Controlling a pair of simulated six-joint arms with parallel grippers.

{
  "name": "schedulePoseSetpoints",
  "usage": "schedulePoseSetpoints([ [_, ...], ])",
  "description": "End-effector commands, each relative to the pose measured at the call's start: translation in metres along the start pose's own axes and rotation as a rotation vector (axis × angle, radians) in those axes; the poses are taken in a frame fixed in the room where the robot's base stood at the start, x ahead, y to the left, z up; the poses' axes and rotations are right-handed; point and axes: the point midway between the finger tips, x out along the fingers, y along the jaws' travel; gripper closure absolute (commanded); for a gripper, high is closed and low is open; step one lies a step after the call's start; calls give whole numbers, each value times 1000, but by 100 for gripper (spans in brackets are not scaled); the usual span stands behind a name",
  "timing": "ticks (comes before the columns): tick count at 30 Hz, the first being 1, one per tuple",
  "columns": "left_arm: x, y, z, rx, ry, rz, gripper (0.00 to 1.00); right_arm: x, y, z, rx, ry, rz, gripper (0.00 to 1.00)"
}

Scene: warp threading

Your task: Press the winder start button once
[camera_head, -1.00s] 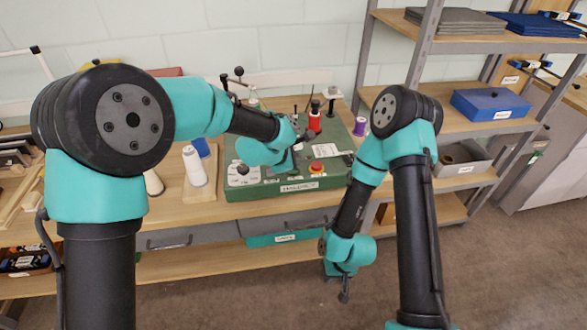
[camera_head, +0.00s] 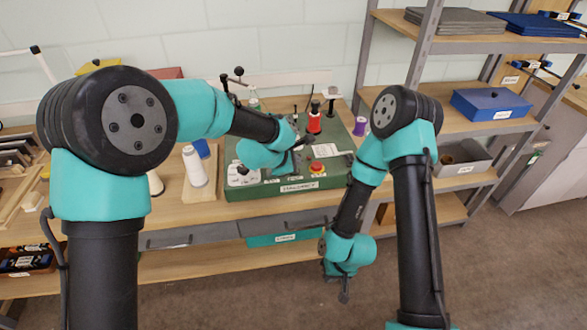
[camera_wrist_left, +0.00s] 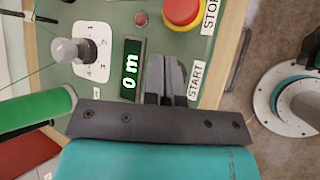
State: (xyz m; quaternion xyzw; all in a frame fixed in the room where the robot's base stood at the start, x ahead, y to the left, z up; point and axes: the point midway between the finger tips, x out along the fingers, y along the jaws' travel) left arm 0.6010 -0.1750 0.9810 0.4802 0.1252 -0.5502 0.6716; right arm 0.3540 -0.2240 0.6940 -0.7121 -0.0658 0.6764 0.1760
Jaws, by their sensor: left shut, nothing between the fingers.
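The winder is a green box (camera_head: 332,183) on the bench, with a red stop button (camera_head: 317,167) on its front right. In the left wrist view its panel (camera_wrist_left: 112,22) shows a small display reading "0 m" (camera_wrist_left: 131,68), a grey knob (camera_wrist_left: 68,50), the red stop button (camera_wrist_left: 182,10) and a START label (camera_wrist_left: 195,80). My left gripper (camera_wrist_left: 165,66) is shut and empty over the panel, between the display and the START label. The start button itself is hidden, and contact cannot be told. My right gripper (camera_head: 344,293) hangs in front of the bench, away from the winder; its jaws are too small to read.
A red spool (camera_head: 314,123) stands upright at the winder's back. A green spool (camera_wrist_left: 35,108) is close beside the left gripper in the wrist view. Shelves (camera_head: 460,122) stand at right.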

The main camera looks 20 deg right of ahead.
Motion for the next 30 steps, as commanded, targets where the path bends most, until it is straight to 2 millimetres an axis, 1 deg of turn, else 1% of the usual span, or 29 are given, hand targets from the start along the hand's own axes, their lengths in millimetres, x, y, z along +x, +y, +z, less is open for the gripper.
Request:
schedulePoseSetpoints([
  [30, 6, -4, -4, 0, 0, 0, 100, 0, 0, 0, 0, 0, 0, 100],
])
